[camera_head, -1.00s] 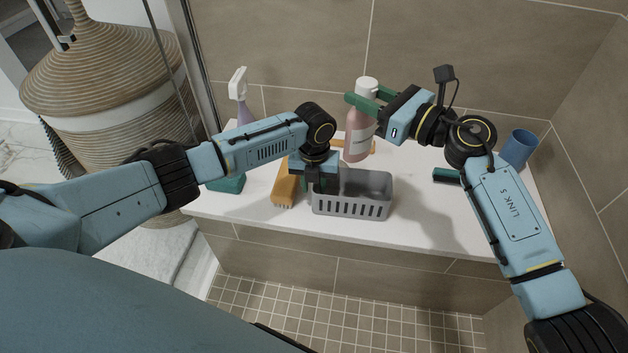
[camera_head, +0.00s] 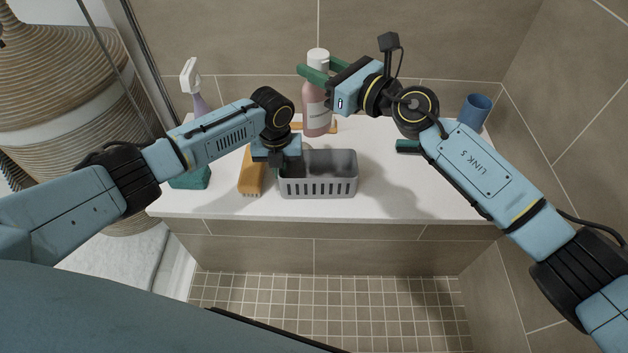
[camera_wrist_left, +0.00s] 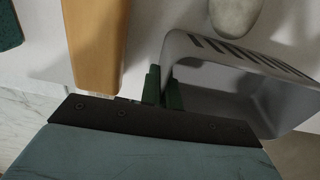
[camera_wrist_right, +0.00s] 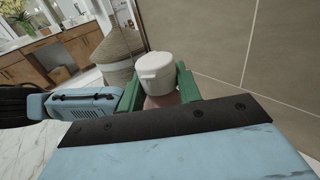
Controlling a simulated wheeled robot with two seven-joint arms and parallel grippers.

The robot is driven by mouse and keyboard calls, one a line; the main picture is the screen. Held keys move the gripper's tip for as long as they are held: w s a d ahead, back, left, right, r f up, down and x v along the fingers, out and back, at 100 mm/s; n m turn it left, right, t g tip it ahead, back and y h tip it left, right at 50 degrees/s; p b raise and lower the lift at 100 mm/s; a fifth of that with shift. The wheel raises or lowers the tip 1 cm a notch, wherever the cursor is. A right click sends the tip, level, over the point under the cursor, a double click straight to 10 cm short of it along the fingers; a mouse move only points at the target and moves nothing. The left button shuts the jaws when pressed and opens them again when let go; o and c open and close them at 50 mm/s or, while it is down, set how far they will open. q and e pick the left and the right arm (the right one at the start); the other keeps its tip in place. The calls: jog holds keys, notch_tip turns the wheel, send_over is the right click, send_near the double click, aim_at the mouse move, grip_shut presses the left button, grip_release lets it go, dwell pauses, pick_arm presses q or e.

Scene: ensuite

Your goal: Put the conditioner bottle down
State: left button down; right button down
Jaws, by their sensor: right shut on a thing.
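The pink conditioner bottle (camera_head: 317,118) with a white cap is upright near the back of the white ledge, behind the grey basket (camera_head: 318,187). My right gripper (camera_head: 322,70) is shut around its upper part, just below the cap; in the right wrist view the white cap (camera_wrist_right: 156,70) sits between the green fingers. I cannot tell whether the bottle's base touches the ledge. My left gripper (camera_wrist_left: 162,88) is low at the basket's left end, its green fingers close together on either side of the basket wall (camera_wrist_left: 190,55).
An orange brush (camera_head: 251,175) lies left of the basket. A spray bottle (camera_head: 191,80) stands at the ledge's left end, a blue cup (camera_head: 475,110) at its right end. A dark green item (camera_head: 408,146) lies right of centre. The ledge's front right is clear.

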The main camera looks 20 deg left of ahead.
jog(key=shift+r, duration=0.2)
jog(key=shift+w+d+t, duration=0.1)
jog(key=shift+w+t, duration=0.05)
jog(key=shift+t, duration=0.25)
jog(key=shift+m, duration=0.3)
jog(key=shift+w+f+m+t+h, duration=0.1)
jog(key=shift+f+m+t+h, duration=0.1)
jog(key=shift+m+t+h, duration=0.4)
jog(key=f+m+t, duration=0.1)
jog(key=t+h, duration=0.1)
jog(key=shift+w+d+f+m+t+h, duration=0.1)
jog(key=shift+d+f+m+t+h, duration=0.2)
jog(key=shift+d+f+m, duration=0.1)
notch_tip(320, 180, down, 16)
jog(key=d+m+t+h, duration=0.2)
jog(key=m+t+h, duration=0.1)
jog(key=h, duration=0.1)
jog(key=shift+s+r, duration=0.2)
jog(key=shift+s, duration=0.05)
jog(key=shift+f, duration=0.1)
jog(key=c, duration=1)
grip_release()
jog(key=shift+d+f, duration=0.1)
jog(key=shift+f, duration=0.05)
